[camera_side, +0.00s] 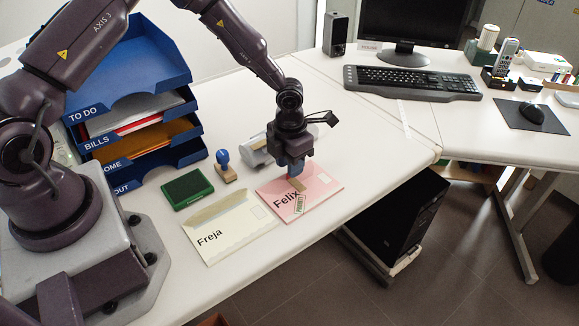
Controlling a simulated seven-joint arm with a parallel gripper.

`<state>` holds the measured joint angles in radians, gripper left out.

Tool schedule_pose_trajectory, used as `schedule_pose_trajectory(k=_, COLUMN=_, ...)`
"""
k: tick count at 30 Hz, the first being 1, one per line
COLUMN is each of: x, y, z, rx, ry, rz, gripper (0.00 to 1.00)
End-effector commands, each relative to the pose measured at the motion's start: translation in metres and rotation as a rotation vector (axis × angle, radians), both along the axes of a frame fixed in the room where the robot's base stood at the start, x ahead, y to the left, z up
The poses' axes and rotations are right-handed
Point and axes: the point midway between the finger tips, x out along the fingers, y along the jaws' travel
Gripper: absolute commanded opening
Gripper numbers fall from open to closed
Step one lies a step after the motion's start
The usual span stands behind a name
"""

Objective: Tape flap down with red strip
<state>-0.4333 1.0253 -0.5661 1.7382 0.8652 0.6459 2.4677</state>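A pink envelope (325,187) marked "Felix" lies on the white desk. A cream envelope (232,228) marked "Freja" lies to its left, with a darker tan band along its upper edge that looks like a flap. I cannot make out a red strip. My gripper (296,177) points down over the pink envelope. A small tan piece (297,185) shows at its fingertips; I cannot tell whether it is held. A small greenish printed patch (300,204) is just below it, over the envelope. The finger gap is too small to judge.
A green pad (187,189) and a blue-knobbed wooden stamp (225,167) stand left of my gripper. A grey device (255,150) is behind it. Blue letter trays (150,85) rise at the left. The desk's front edge (360,216) lies close to the pink envelope.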

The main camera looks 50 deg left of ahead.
Motion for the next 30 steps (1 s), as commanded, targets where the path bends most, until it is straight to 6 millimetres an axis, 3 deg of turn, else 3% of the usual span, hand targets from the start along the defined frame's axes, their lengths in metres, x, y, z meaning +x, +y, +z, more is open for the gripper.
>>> schedule_pose_trajectory(k=12, x=0.000, y=0.001, z=0.089, rx=0.002, ry=-0.003, rz=0.001, gripper=0.32)
schedule_pose_trajectory(k=20, x=0.000, y=0.000, z=0.112, rx=0.000, ry=0.000, rz=0.020, gripper=0.32)
schedule_pose_trajectory(k=25, x=-0.004, y=-0.002, z=0.112, rx=-0.009, ry=0.016, rz=0.272, gripper=0.32)
schedule_pose_trajectory(k=30, x=-0.034, y=0.002, z=0.108, rx=0.024, ry=0.094, rz=0.798, gripper=0.32)
